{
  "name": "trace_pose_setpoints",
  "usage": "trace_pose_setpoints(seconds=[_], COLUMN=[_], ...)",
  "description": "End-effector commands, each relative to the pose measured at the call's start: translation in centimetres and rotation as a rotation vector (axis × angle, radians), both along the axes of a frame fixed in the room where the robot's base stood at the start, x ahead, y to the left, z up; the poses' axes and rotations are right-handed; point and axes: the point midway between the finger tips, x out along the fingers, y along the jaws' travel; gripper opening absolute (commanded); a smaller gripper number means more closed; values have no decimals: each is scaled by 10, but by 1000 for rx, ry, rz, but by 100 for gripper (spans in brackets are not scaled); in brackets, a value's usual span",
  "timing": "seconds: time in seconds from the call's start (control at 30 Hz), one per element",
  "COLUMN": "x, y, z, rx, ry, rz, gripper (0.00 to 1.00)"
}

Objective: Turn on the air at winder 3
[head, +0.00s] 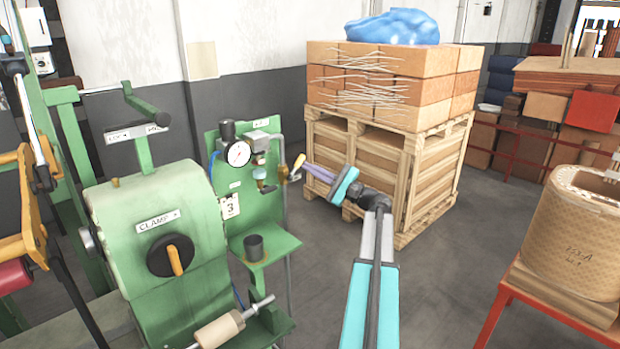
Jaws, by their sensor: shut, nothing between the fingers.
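The air panel (212,140) is a green plate on the winder, with a white tag marked 3 (230,207). It carries a round pressure gauge (238,153) and a filter unit (260,174). At its right a brass valve (283,174) sits at the grey pipe, with a pale yellow lever (299,162) tilted up to the right. My gripper (306,168) is shut and empty. It points left, its tips right beside the lever. I cannot tell whether they touch. The gauge reading is too small to make out.
The green winder head with a black CLAMP knob (171,256) stands at left. A green shelf with a dark cup (254,247) juts out below the panel. A wooden crate (440,175) stacked with boxes is behind my arm. A paper-wrapped coil (573,240) stands at right.

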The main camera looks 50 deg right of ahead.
Motion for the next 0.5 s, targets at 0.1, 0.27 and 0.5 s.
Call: trace_pose_setpoints(seconds=[0.1, 0.27, 0.5], x=[0, 0, 1], y=[2, 6, 15], z=[4, 13, 26], rx=[-99, -234, -446], ry=[5, 14, 29], rz=[1, 1, 1], gripper=[0, 0, 0])
